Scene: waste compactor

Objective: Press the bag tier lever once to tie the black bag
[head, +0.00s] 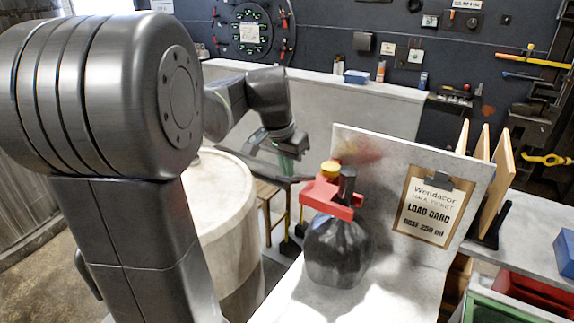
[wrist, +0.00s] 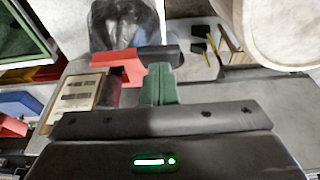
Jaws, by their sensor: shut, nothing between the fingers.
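The black bag (head: 338,250) stands on the pale counter, its gathered neck rising at the red bag tier (head: 332,195). A yellow knob (head: 330,168) tops the tier; I cannot tell whether it is the lever's end. My gripper (head: 291,166) is left of the tier and a little higher, apart from it in the head view. In the wrist view, its green fingers (wrist: 161,84) are together and empty. The red tier (wrist: 118,66) and the dark bag (wrist: 122,24) lie beyond the fingertips there. The yellow knob is not clear in the wrist view.
A panel behind the bag carries the load card clipboard (head: 434,207). A large pale drum (head: 225,200) stands left of the counter, under my arm. Wooden boards (head: 490,165) and a green-rimmed bin (head: 500,308) are at the right. The counter's front is clear.

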